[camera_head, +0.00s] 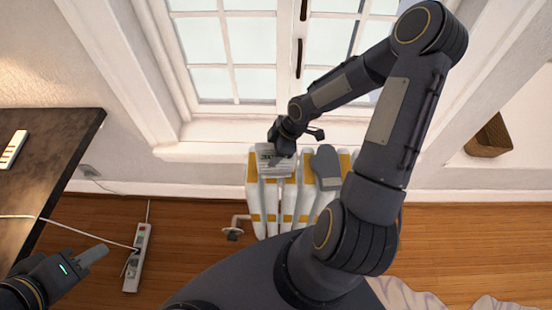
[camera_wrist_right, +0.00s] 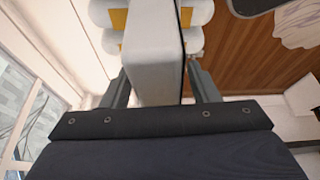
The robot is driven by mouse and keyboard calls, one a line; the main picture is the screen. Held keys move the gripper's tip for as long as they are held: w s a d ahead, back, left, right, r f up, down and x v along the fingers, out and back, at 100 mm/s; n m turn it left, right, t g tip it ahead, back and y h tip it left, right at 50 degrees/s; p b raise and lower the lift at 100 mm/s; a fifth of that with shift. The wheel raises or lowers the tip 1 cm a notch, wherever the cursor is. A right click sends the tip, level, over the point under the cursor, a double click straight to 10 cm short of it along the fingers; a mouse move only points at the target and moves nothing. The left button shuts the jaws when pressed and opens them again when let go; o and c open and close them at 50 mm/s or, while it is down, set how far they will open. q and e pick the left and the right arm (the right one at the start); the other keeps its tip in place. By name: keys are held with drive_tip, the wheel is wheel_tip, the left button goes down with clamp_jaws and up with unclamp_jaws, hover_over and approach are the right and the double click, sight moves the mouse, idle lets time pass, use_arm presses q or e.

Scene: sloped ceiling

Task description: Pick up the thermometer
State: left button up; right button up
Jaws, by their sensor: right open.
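I cannot make out a thing that is surely the thermometer. A small white slab (camera_head: 14,150) lies on the dark desk at the left; what it is stays unclear. My right gripper (camera_head: 276,155) is open over the left end of the radiator, at a folded printed paper (camera_head: 279,168). In the right wrist view a pale block (camera_wrist_right: 152,55), perhaps that paper, stands between the open fingers (camera_wrist_right: 160,85). Contact is not clear. My left gripper (camera_head: 93,255) is at the lower left above the floor, seen side-on, with no held thing visible.
The white radiator (camera_head: 256,208) with yellow gaps stands under the window. A grey mitt-like thing (camera_head: 327,165) lies on it. A power strip (camera_head: 137,257) lies on the floor, near the dark desk (camera_head: 62,140). A brown basket (camera_head: 489,137) is at the right.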

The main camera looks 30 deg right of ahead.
clamp_jaws()
idle(0.4)
